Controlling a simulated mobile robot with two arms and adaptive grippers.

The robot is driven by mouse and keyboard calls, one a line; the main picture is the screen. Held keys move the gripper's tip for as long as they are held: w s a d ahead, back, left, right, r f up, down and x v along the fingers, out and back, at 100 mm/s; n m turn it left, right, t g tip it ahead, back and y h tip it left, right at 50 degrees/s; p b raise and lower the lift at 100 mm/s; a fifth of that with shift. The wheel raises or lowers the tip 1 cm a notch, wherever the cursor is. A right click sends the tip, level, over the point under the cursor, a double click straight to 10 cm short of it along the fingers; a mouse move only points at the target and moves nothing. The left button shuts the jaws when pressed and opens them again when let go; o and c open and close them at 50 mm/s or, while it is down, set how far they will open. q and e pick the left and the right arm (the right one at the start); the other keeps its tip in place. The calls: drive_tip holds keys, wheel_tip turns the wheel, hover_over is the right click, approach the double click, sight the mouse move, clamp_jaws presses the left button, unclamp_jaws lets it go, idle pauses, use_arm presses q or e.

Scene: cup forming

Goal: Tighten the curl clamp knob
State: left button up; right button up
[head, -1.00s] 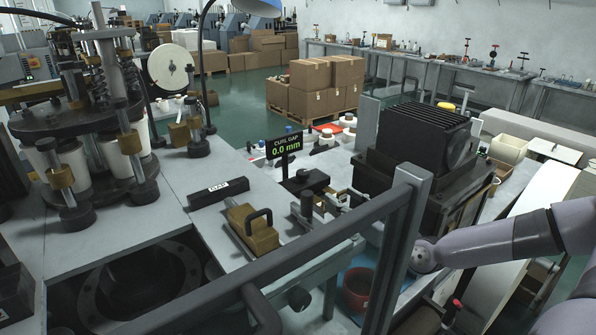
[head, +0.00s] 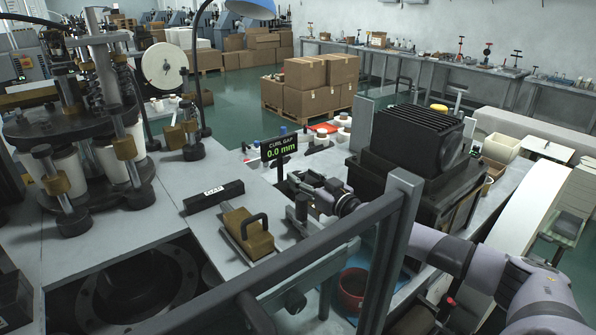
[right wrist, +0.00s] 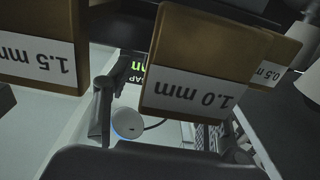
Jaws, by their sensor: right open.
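The display reading "CURL GAP 0.0 mm" (head: 279,147) stands at the back of the bench. My right gripper (head: 306,182) is open just right of the display post, over the dark clamp fitting, and hides most of it. I cannot make out the knob clearly. In the right wrist view, brown blocks marked 1.5 mm (right wrist: 35,45), 1.0 mm (right wrist: 200,60) and 0.5 mm (right wrist: 278,62) hang close to the camera. My right gripper's dark fingers (right wrist: 170,125) show spread apart; I cannot tell contact. My left gripper is out of view.
A grey rail (head: 300,255) and post (head: 396,245) cross in front of my right arm. A finned black machine (head: 410,150) stands right of the gripper. A brass block with a handle (head: 248,232) and a long black bar (head: 213,197) lie on the bench.

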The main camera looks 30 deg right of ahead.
sight(298, 174)
drive_tip(key=shift+w+a, duration=0.15)
drive_tip(key=shift+w, duration=1.45)
drive_tip(key=c, duration=1.2)
drive_tip(key=m+h+p, duration=0.1)
drive_tip(key=h+p, duration=0.1)
drive_tip(key=p, duration=0.4)
drive_tip(key=m+h+p, duration=0.2)
drive_tip(key=h+p, duration=0.1)
drive_tip(key=p, duration=0.3)
drive_tip(key=shift+a+r+m+p, duration=0.15)
drive_tip(key=shift+r+m+p, duration=0.15)
drive_tip(key=shift+r, duration=0.1)
drive_tip(key=shift+f+m+g+h+b, duration=0.3)
drive_tip(key=shift+f+h, duration=0.05)
drive_tip(key=shift+h, duration=0.75)
drive_tip(key=o, duration=1.2)
